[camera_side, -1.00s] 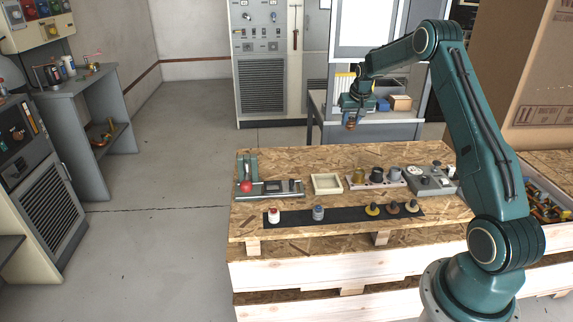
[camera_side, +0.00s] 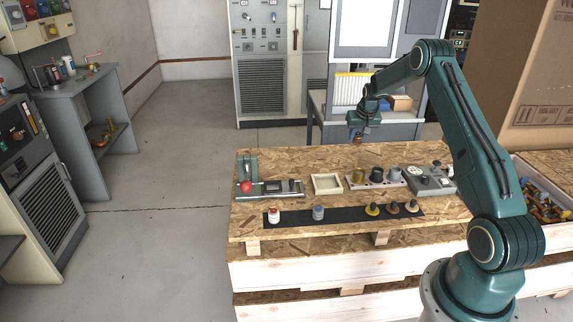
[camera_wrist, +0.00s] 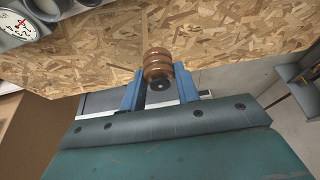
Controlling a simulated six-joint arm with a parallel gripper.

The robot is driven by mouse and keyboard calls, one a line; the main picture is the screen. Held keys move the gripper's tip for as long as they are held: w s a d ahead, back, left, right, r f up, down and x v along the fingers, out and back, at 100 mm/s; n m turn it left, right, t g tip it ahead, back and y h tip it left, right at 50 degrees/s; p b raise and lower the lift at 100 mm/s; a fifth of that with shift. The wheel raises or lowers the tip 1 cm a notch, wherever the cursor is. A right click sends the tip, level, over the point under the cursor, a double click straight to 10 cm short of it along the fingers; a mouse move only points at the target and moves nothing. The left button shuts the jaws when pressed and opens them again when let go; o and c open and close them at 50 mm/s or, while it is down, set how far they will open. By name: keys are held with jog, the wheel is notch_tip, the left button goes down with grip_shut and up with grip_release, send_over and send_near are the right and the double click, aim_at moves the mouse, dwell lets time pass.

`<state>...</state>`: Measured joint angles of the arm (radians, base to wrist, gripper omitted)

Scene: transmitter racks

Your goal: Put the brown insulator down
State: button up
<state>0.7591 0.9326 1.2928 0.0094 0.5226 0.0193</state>
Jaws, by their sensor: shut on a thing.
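The brown insulator (camera_wrist: 157,65) is a ribbed, glossy brown piece with a dark end, held between the blue fingers of my gripper (camera_wrist: 160,90) in the wrist view. In the side view my gripper (camera_side: 358,136) hangs over the back edge of the wooden bench top, and the insulator (camera_side: 357,141) shows small and brown beneath it. My gripper is shut on the insulator. The insulator is above the board; whether its lower end touches anything cannot be told.
The bench top (camera_side: 290,160) holds a cream square tray (camera_side: 327,184), a rack with gold and dark cylinders (camera_side: 376,178), a grey meter box (camera_side: 430,180) and a device with a red knob (camera_side: 268,188). A black strip (camera_side: 340,214) at the front carries several small pieces. The back edge is bare.

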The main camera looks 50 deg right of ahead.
jog(key=shift+f, duration=6.45)
jog(key=shift+f, duration=0.15)
jog(key=o, duration=1)
jog(key=v, duration=1.2)
